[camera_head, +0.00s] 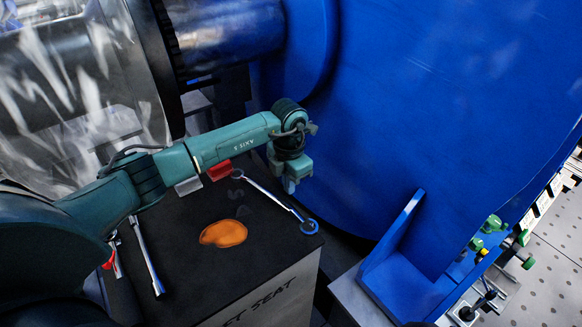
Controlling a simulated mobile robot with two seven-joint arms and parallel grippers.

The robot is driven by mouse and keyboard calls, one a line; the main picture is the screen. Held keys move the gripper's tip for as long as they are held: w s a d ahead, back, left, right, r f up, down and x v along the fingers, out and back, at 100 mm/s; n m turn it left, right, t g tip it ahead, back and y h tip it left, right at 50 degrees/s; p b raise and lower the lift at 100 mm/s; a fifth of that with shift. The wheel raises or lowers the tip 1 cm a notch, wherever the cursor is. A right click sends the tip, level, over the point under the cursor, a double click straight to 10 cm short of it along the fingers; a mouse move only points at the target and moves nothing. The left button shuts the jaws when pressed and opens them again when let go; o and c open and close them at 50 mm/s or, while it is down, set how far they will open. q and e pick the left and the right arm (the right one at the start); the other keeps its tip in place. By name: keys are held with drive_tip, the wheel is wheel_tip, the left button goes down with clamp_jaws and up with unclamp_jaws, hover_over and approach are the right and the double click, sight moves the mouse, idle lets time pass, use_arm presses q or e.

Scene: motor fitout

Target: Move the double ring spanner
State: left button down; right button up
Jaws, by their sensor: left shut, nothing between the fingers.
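A double ring spanner (264,191) lies slantwise on the black bench top (190,270). One ring is near the red block, and the other, bluish ring is near the bench's right corner. My left arm reaches in from the left, over the bench. Its gripper (291,187) points down beside the spanner's shaft, near the bench's far right edge. The gripper is shut and empty. Its fingertips are small, and I cannot tell if they touch the spanner. My right gripper is not in view.
A second wrench (147,256) and a red-handled tool (115,262) lie at the left. A red block (219,170) and a grey block (188,185) sit behind. A large blue machine housing (440,110) rises beyond the bench.

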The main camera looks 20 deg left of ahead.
sight(268, 203)
use_arm(q)
drive_tip(key=shift+s+a+r, duration=0.15)
drive_tip(key=shift+s+a, duration=0.3)
drive_tip(key=shift+s, duration=0.25)
drive_tip(key=shift+s+a+r, duration=0.1)
drive_tip(key=shift+s+a, duration=0.3)
drive_tip(key=shift+s, duration=0.3)
drive_tip(key=s+p, duration=0.1)
drive_tip(key=s+a, duration=0.1)
drive_tip(key=s, duration=0.1)
drive_tip(key=shift+a+p, duration=0.3)
drive_tip(key=shift+p, duration=0.1)
drive_tip(key=shift+w, duration=0.1)
drive_tip(key=shift+w+d, duration=0.1)
